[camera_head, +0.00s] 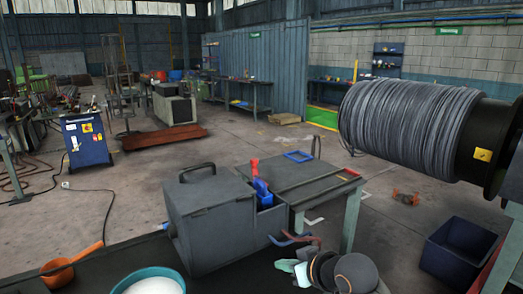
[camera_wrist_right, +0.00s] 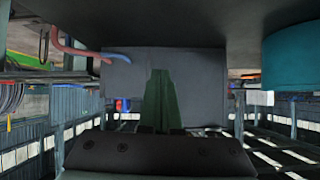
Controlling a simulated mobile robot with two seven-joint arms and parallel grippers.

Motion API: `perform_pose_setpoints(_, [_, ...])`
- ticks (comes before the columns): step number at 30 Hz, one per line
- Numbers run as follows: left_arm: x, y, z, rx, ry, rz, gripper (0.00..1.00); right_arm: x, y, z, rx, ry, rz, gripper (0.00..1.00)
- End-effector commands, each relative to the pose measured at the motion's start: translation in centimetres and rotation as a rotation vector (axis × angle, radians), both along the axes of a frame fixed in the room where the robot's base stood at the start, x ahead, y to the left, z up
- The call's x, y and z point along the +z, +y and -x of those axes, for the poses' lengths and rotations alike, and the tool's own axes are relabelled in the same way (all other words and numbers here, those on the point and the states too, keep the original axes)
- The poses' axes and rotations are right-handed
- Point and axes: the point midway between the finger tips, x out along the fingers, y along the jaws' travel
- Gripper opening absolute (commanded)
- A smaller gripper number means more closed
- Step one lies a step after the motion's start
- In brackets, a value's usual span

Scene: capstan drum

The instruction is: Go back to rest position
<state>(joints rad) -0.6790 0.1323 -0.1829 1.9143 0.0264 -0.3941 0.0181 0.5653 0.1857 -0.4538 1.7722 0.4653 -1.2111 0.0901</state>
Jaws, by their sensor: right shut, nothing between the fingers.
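My right gripper (camera_head: 291,267) is low in the head view, in front of the grey box and right of it. Its green fingers also show in the right wrist view (camera_wrist_right: 160,98), shut together with nothing between them. The grey box (camera_head: 213,212) with a dark handle stands behind the gripper and fills the middle of the wrist view (camera_wrist_right: 205,85). I cannot tell the exact gap between fingers and box. My left gripper is not in view. A large drum wound with grey cable (camera_head: 405,128) is at the right of the head view.
A teal bowl (camera_head: 150,272) with white contents and an orange ladle (camera_head: 60,265) are at the front left. A worktable (camera_head: 310,185) adjoins the box. A dark blue bin (camera_head: 455,250) stands at the lower right. The floor behind the table is mostly open.

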Motion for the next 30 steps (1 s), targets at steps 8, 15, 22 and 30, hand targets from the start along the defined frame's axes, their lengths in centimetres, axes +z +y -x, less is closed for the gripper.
perform_pose_setpoints(8, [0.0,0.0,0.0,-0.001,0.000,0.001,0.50,-10.0,-4.3,10.1,-0.094,0.193,0.066,0.00])
perform_pose_setpoints(15, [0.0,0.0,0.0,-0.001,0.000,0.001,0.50,-15.5,-9.2,20.1,-0.203,0.367,0.157,0.00])
perform_pose_setpoints(22, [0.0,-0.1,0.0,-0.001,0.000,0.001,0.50,-17.5,-13.3,28.0,-0.291,0.501,0.249,0.00])
perform_pose_setpoints(30, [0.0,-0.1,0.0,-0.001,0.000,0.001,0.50,-19.1,-15.6,32.3,-0.344,0.553,0.304,0.00])
